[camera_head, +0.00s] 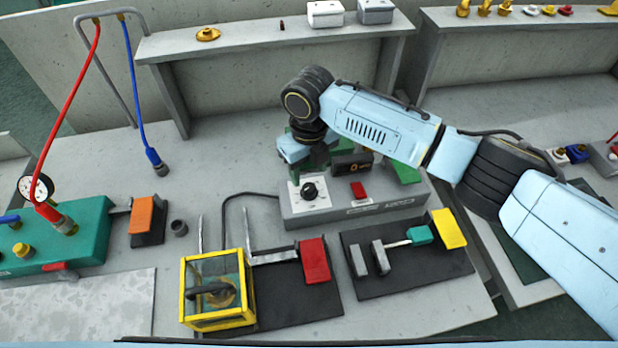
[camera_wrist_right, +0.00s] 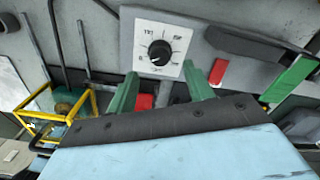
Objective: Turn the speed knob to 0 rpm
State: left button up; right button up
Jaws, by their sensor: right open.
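The speed knob (camera_head: 310,191) is a round black knob on a white dial plate (camera_head: 296,206) at the left of a grey control box (camera_head: 410,195). In the right wrist view the knob (camera_wrist_right: 159,52) faces me, with small marks around it. I cannot tell its exact setting. My right gripper (camera_head: 310,158) is just behind and above the knob in the head view. In the right wrist view its two green fingers (camera_wrist_right: 161,75) are spread apart and empty, either side of the dial plate's lower edge. I see no contact with the knob. My left gripper is not in view.
A red button (camera_head: 358,190) and a dark display (camera_head: 352,163) are right of the knob. A yellow-framed clear box (camera_head: 218,322) and a black board with a red block (camera_head: 315,260) stand in front. A teal unit with a gauge (camera_head: 75,240) is at left.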

aim_at(309, 187)
notch_tip(309, 187, up, 8)
jog(key=shift+f, duration=0.1)
dwell(0.6)
